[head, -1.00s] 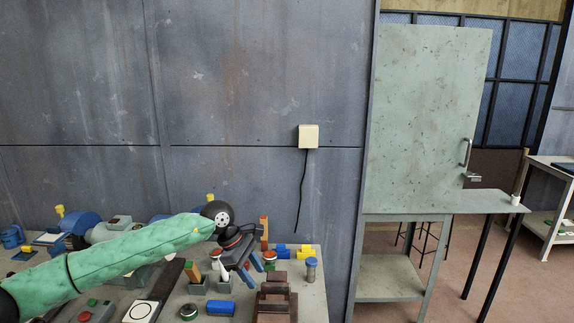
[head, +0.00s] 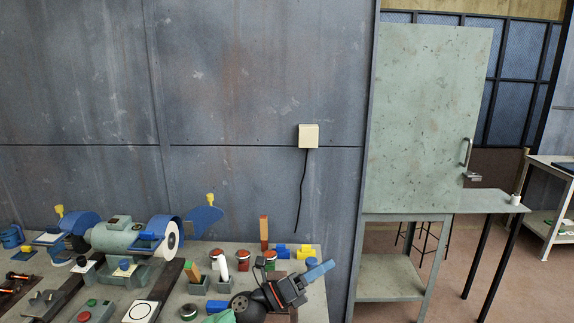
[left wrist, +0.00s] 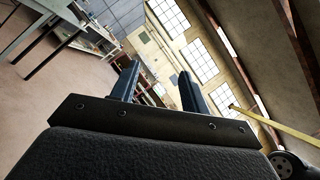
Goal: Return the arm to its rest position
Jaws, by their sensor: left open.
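My left gripper (head: 318,272) is low over the right end of the workbench (head: 318,300) in the head view, with its blue fingers pointing right. Only a scrap of my green sleeve shows at the bottom edge. In the left wrist view the two fingers (left wrist: 157,85) stand apart with nothing between them, so the gripper is open and empty. That view looks out across the room, tilted. My right gripper is not in view.
A bench grinder (head: 125,238) stands on the left of the bench. A green-grey cabinet door (head: 425,120) and a side table (head: 480,200) are at the right.

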